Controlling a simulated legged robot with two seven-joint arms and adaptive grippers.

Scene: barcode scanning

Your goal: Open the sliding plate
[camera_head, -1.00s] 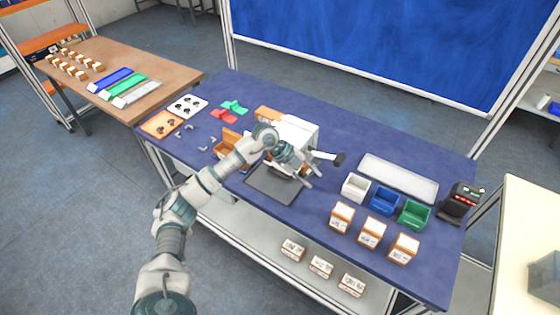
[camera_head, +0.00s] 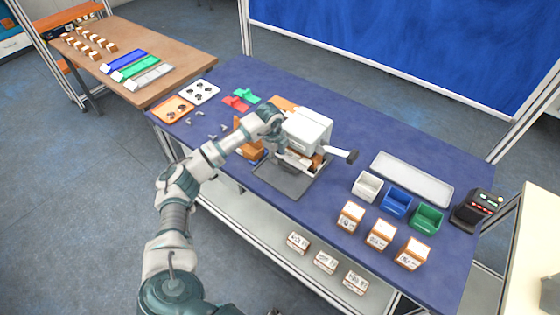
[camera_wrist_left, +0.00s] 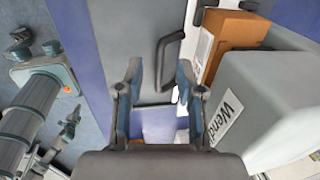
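The sliding plate is a flat dark grey plate (camera_head: 284,183) on the table in front of the white machine (camera_head: 308,130). In the left wrist view the grey plate (camera_wrist_left: 128,35) has a dark bar handle (camera_wrist_left: 163,48). My left gripper (camera_head: 290,160) is low beside the machine, over the plate's far side, partly hidden by my arm in the head view. In the wrist view the left gripper (camera_wrist_left: 159,72) has its fingers apart and empty. The handle appears between them, closer to the right finger. I cannot tell whether they touch it. My right gripper is not visible.
The machine's grey-white body (camera_wrist_left: 275,100) and an orange-brown block (camera_wrist_left: 235,42) stand close on the gripper's right. A lever (camera_head: 340,153) sticks out from the machine. White, blue and green bins (camera_head: 396,204) and labelled boxes (camera_head: 380,234) stand to the right.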

